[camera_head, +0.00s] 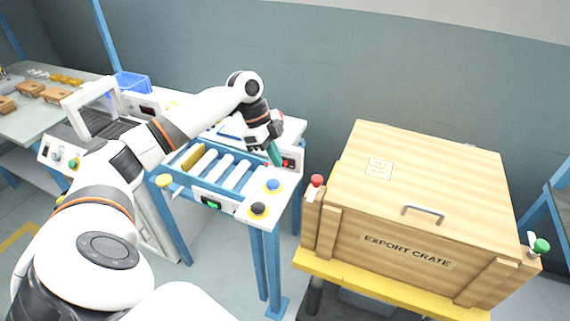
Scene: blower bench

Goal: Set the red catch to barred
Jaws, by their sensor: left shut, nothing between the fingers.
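The red catch (316,181) is a red knob on a small pale lever at the left front corner of the wooden export crate (440,165). The knob stands near the level of the lid's edge; its exact setting is too small to tell. My left gripper (276,158) has teal fingers, shut and empty. It points down over the roller bench, left of the red catch and apart from it in the picture. My right gripper is not in view.
A green knob (541,246) sits at the crate's right front corner. The crate's lid is closed and has a handle (423,211). The crate rests on a yellow-edged stand (375,293). The blue roller bench (222,172) has blue and black buttons. A gap separates bench and crate.

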